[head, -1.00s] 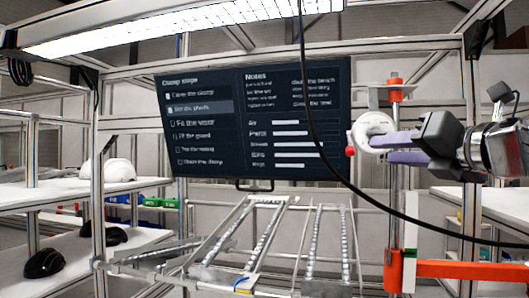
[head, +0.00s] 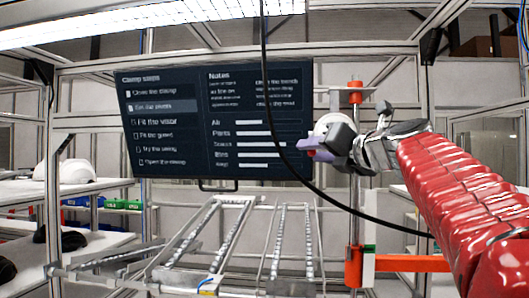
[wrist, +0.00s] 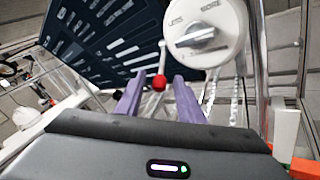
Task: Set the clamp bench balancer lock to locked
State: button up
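The balancer (wrist: 205,30) is a white round housing with a dial marked LESS and MORE, at the top of the wrist view. In the head view the balancer (head: 324,121) hangs by the orange-topped post, partly hidden by my gripper. Its lock lever (wrist: 162,58) is a thin rod ending in a red ball (wrist: 159,83). The lever points down in the wrist view. My gripper (wrist: 157,92) is open, with the red ball showing between its two purple fingertips. I cannot tell whether they touch it. In the head view my gripper (head: 304,147) is just below the balancer.
A dark screen (head: 210,125) with clamp steps stands behind. A black cable (head: 300,178) hangs across the front. An orange bracket (head: 405,263) juts from the post's foot. Metal rails (head: 230,240) lie below, and a white helmet shell (head: 65,171) sits on the left shelf.

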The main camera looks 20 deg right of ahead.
jog(key=shift+w+a, duration=0.15)
jog(key=shift+w, duration=0.6)
jog(key=shift+c, duration=0.3)
grip_shut()
jog(key=shift+a, duration=0.2)
jog(key=shift+d, duration=0.2)
